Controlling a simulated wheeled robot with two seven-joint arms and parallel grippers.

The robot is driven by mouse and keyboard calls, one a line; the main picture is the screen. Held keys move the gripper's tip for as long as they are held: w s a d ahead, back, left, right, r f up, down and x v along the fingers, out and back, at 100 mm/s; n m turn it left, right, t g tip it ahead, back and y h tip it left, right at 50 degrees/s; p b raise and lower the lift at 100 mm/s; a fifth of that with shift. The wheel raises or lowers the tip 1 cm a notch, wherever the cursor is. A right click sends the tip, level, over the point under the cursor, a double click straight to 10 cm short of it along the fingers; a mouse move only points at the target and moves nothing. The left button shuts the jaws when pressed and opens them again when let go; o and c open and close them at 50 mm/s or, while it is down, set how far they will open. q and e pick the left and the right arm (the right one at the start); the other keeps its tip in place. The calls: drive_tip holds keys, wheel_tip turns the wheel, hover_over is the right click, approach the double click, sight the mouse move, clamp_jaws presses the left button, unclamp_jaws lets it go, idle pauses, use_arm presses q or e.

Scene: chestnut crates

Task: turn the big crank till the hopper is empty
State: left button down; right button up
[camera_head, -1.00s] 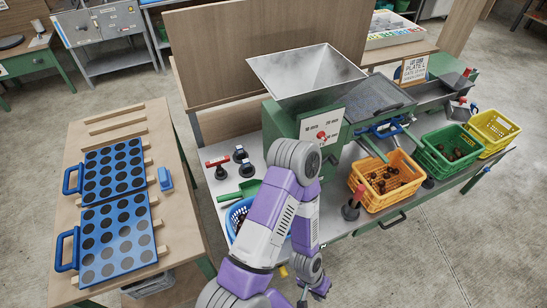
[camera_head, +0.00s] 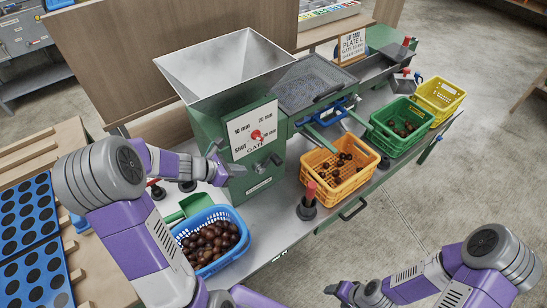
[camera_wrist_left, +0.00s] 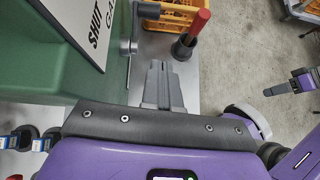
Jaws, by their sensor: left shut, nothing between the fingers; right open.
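The grey metal hopper (camera_head: 228,72) sits on a green machine; I see no chestnuts on its visible inner walls. The gate dial (camera_head: 252,132) on the machine's front has a red knob. A dark metal lever (camera_head: 268,166) is low on that front; I cannot tell whether it is the big crank. My left gripper (camera_head: 222,168) is shut and empty in front of the machine, left of this lever. In the left wrist view its fingers (camera_wrist_left: 158,84) are together beside the green body. My right gripper (camera_head: 336,290) is open at the bottom, away from the machine.
A blue basket (camera_head: 198,213) of chestnuts stands below my left arm. Orange (camera_head: 338,190), green (camera_head: 402,151) and yellow (camera_head: 437,97) crates line the bench's right side. A red-handled post (camera_head: 309,200) stands before the orange crate. Open floor lies right.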

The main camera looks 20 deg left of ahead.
use_arm(q)
drive_tip(key=r, duration=0.1)
drive_tip(key=b, duration=0.4)
approach(275, 163)
drive_tip(key=x, duration=0.5)
drive_tip(key=shift+w+d+f+n+t, duration=0.3)
drive_tip(key=shift+w+d+f+t, duration=0.1)
drive_tip(key=shift+f, duration=0.1)
drive_tip(key=shift+r, duration=0.1)
drive_tip(key=shift+w+d+g+y+p, duration=0.1)
drive_tip(key=shift+w+g+y+p, duration=0.05)
drive_tip(key=shift+g+y+p, duration=0.2)
